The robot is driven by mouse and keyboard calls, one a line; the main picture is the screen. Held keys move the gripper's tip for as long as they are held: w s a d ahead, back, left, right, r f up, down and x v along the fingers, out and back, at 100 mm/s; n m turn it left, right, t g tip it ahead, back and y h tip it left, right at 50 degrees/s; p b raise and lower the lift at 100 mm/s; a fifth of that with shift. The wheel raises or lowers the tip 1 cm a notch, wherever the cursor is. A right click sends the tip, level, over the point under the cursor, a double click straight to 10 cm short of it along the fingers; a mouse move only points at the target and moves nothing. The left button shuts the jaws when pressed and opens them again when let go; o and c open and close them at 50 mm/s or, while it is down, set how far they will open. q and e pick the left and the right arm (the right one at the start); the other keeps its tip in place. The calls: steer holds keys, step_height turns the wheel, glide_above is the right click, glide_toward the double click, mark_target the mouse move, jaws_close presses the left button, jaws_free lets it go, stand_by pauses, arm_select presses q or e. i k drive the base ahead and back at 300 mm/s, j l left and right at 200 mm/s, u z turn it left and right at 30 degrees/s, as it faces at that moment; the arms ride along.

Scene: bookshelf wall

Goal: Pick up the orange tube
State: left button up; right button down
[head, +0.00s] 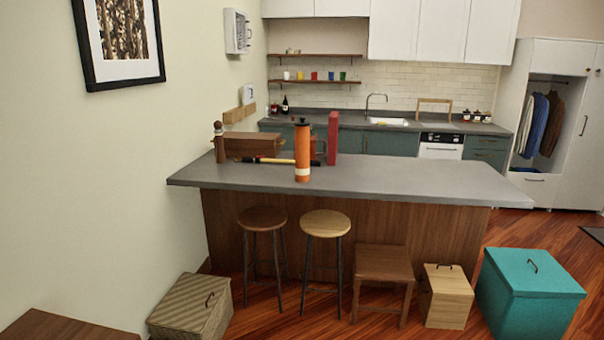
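The orange tube (302,154) stands upright on the grey countertop (420,176) of the island, near its front edge. It has a dark cap and a pale band near its lower part. It is in front of a stick-like tool with a yellow part (272,160) that lies on the counter. Neither of my grippers shows in the head view.
A wooden box (255,144), a brown pepper-mill-like object (219,142) and an upright red block (333,133) are near the tube. Two stools (326,223), a low wooden stool (383,262) and lidded boxes (530,292) stand before the island. The counter's right half is clear.

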mark_target(302, 133)
steer(key=i+l+u, duration=0.2)
steer(key=i+l, duration=1.25)
steer(key=l, duration=0.15)
